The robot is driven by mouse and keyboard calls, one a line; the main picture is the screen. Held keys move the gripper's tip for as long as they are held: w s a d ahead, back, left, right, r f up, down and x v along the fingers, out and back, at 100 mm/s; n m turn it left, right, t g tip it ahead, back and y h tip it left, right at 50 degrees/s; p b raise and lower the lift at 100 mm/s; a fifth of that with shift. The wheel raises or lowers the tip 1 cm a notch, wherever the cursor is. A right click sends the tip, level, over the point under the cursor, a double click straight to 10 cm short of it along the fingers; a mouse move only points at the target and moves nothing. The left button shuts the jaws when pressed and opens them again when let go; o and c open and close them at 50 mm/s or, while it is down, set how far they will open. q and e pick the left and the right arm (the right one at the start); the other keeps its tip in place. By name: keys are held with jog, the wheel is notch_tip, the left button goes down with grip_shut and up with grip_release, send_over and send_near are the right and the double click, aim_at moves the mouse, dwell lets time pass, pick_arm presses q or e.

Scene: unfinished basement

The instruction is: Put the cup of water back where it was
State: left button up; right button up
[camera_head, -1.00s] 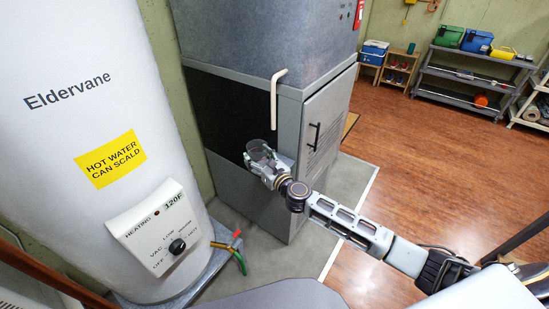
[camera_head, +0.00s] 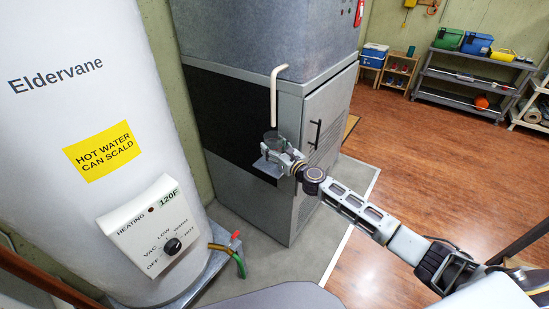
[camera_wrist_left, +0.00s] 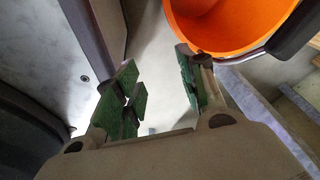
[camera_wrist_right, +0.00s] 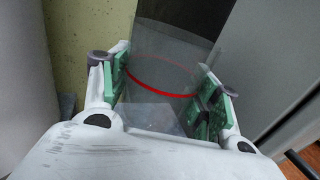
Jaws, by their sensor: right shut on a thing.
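The cup (camera_head: 271,138) is clear, with a red line around it that shows in the right wrist view (camera_wrist_right: 160,88). My right gripper (camera_head: 280,152) is shut on it and holds it in front of the grey cabinet (camera_head: 250,205). The cup's rim is just under the lower end of a white pipe (camera_head: 273,95). A small grey plate (camera_head: 267,169) shows below the cup; I cannot tell whether they touch. The water is hard to make out. My left gripper (camera_wrist_left: 160,88) is open and empty in the left wrist view, beside an orange bucket (camera_wrist_left: 232,35).
A white water heater (camera_head: 70,100) stands at the left, with a valve and green hose (camera_head: 238,262) low beside it. The cabinet's door has a black handle (camera_head: 315,135). Shelves (camera_head: 470,75) stand far back right. The brown floor (camera_head: 410,150) at the right is clear.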

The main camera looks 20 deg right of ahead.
pick_arm(q)
jog(key=shift+w+d, duration=0.15)
jog(key=shift+w, duration=0.2)
pick_arm(e)
jog(key=shift+f, duration=0.25)
jog(key=shift+f, duration=0.15)
jog(key=shift+f+b, duration=0.2)
jog(key=shift+b, duration=0.1)
jog(key=shift+f, duration=0.3)
jog(key=shift+f+b, duration=0.9)
jog(key=shift+f, duration=0.05)
pick_arm(q)
jog(key=shift+t, duration=0.3)
jog(key=shift+w+d+r, duration=0.2)
jog(key=shift+w+d, duration=0.25)
jog(key=shift+w, duration=0.35)
jog(key=shift+w+d+r, duration=0.25)
jog(key=shift+w+d, duration=0.25)
jog(key=shift+w, duration=0.3)
jog(key=shift+w+d+r, duration=0.2)
jog(key=shift+w+d, duration=0.25)
jog(key=shift+w, duration=0.35)
pick_arm(e)
jog(key=shift+w+d+f, duration=0.15)
jog(key=shift+f, duration=0.05)
pick_arm(q)
jog(key=shift+w+d+b, duration=0.1)
jog(key=shift+b, duration=0.2)
pick_arm(e)
jog(key=shift+f, duration=0.15)
